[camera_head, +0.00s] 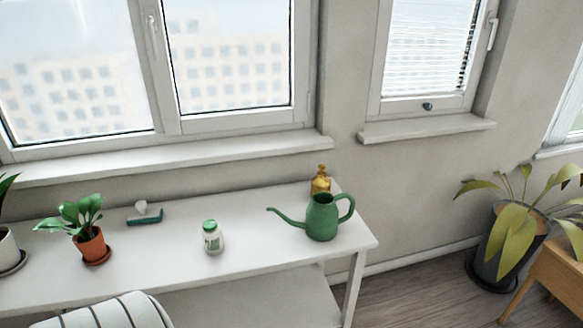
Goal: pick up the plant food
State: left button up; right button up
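A small white bottle with a green cap and a green label, which looks like the plant food (212,238), stands upright on a white table (270,255). It is near the middle of the tabletop, between a potted plant on its left and a green watering can on its right. Nothing covers it. Neither of my grippers shows in the head view.
The green watering can (322,218) stands near the table's right end, with an amber spray bottle (320,181) behind it. A potted plant (91,243) and a teal-and-white item (145,214) are left of the bottle. A striped chair (118,312) is in front.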

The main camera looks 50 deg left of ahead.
aim_at(213, 240)
jog(key=i+u, duration=0.15)
jog(key=u, duration=1.05)
